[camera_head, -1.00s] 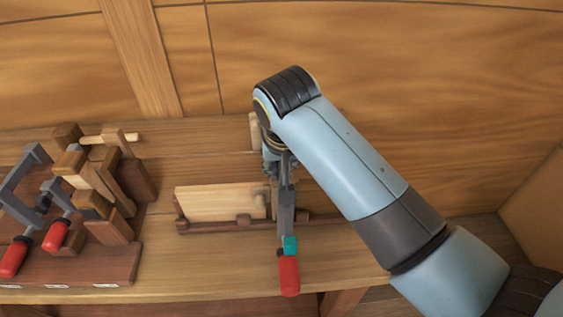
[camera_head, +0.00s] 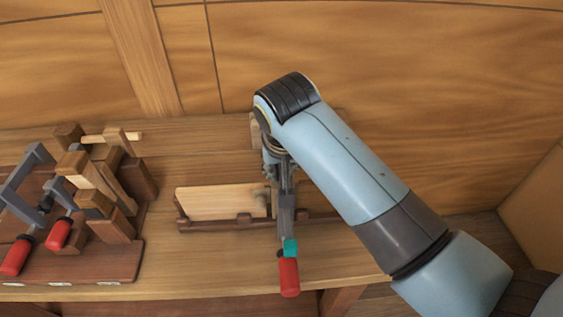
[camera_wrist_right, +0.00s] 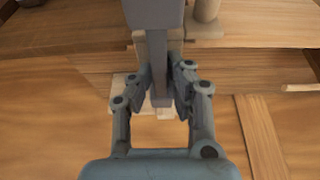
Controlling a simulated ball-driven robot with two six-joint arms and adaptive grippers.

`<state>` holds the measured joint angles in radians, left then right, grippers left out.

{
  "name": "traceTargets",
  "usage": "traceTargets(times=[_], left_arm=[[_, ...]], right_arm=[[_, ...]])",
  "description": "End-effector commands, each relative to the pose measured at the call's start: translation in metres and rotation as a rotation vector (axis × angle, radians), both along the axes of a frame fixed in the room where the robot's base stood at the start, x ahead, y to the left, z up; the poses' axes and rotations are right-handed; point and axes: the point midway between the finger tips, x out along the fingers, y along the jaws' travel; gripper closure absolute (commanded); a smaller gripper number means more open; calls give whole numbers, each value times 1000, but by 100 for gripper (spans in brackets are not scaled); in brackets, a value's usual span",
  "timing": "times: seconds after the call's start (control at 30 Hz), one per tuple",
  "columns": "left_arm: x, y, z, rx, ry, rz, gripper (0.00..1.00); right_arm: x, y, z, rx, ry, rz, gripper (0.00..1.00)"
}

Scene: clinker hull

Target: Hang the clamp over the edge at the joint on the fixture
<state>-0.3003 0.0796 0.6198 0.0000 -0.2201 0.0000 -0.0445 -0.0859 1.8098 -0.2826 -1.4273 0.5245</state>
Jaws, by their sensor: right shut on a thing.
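My right gripper (camera_head: 279,176) is shut on the clamp and holds it over the fixture, partly hidden by my own arm. The clamp has a grey bar, a teal piece and a red handle (camera_head: 289,277) that points toward the bench's front. In the right wrist view the fingers (camera_wrist_right: 160,92) pinch the grey clamp bar (camera_wrist_right: 158,55) from both sides. The fixture is a dark brown rail (camera_head: 212,226) with a pale upright board (camera_head: 215,203). The clamp crosses the fixture's right part and covers the joint area. I cannot tell whether it touches the edge. My left gripper is out of view.
A dark wooden rack (camera_head: 97,271) stands at the left of the bench, with wooden clamps and grey, red-handled clamps (camera_head: 58,234). The bench top (camera_head: 200,270) is clear in front of the fixture. A planked wall (camera_head: 400,90) rises behind.

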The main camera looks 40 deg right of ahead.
Motion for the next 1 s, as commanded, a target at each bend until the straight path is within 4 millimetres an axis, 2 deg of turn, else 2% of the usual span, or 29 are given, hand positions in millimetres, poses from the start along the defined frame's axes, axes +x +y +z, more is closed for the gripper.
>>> traceTargets(times=[0.17,0.2,0.4,0.73,0.87,1.0], left_arm=[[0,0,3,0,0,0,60],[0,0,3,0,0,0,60],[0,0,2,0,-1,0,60],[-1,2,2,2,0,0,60],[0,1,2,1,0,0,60],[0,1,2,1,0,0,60]], right_arm=[[-3,1,-1,0,5,0,100],[-3,1,-1,1,4,1,85],[-3,1,-1,1,4,0,59],[-3,2,3,2,3,0,59],[-2,2,22,2,1,-1,59],[-1,2,52,2,-3,-1,59]])
